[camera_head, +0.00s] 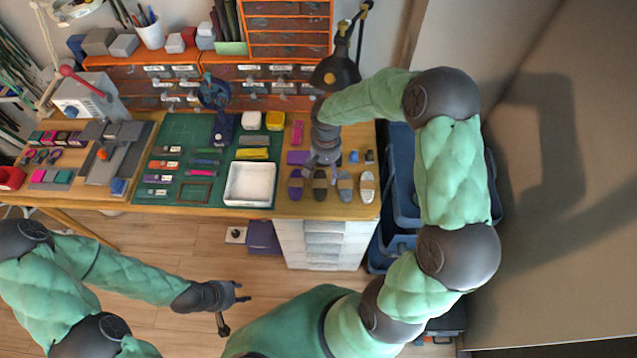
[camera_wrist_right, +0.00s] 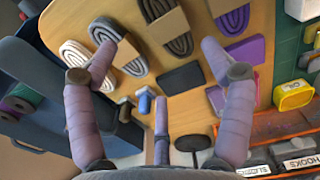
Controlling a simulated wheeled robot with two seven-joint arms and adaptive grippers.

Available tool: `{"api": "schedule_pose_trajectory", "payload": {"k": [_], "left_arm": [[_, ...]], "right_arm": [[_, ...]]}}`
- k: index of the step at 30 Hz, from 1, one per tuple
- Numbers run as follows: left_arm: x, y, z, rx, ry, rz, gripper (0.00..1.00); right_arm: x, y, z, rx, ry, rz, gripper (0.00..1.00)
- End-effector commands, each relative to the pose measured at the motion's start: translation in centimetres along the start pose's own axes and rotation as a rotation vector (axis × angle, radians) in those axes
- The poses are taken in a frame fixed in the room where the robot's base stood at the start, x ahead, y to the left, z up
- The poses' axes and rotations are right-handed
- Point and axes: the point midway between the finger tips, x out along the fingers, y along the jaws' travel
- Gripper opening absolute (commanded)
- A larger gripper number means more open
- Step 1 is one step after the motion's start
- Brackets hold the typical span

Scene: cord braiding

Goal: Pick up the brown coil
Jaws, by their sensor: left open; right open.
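The brown coil (camera_head: 320,184) lies on the wooden table top in a row of coils, between a purple coil (camera_head: 296,184) and a grey coil (camera_head: 345,187). In the right wrist view the brown coil (camera_wrist_right: 168,25) is near the top, beyond the fingertips. My right gripper (camera_head: 325,160) is open and empty above the table, just behind the brown coil in the head view; its spread fingers (camera_wrist_right: 172,68) show in the wrist view. My left gripper (camera_head: 236,300) is open and empty, low in front of the table.
A white coil (camera_head: 367,186) ends the row near the table's right edge. A dark flat block (camera_wrist_right: 182,77) lies between my right fingers. A white tray (camera_head: 250,184) stands on the green mat (camera_head: 172,130). Orange drawers (camera_head: 288,27) and a black lamp (camera_head: 336,72) stand behind.

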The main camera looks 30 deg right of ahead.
Motion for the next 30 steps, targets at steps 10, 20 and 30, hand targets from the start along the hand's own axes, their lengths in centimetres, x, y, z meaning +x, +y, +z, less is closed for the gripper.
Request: {"api": "schedule_pose_trajectory", "payload": {"k": [10,20,30], "left_arm": [[1.1,-0.4,-0.1,0.0,0.001,0.0,0.42],[2.8,-1.0,-0.2,0.0,0.001,0.0,0.42],[2.8,-1.0,-0.2,0.0,0.001,0.0,0.42]], "right_arm": [[3.7,-0.1,0.1,0.0,-0.001,0.0,0.82],[8.0,-0.4,0.4,0.0,-0.002,0.0,0.82],[8.4,-0.4,0.3,0.0,0.0,-0.001,0.7]]}}
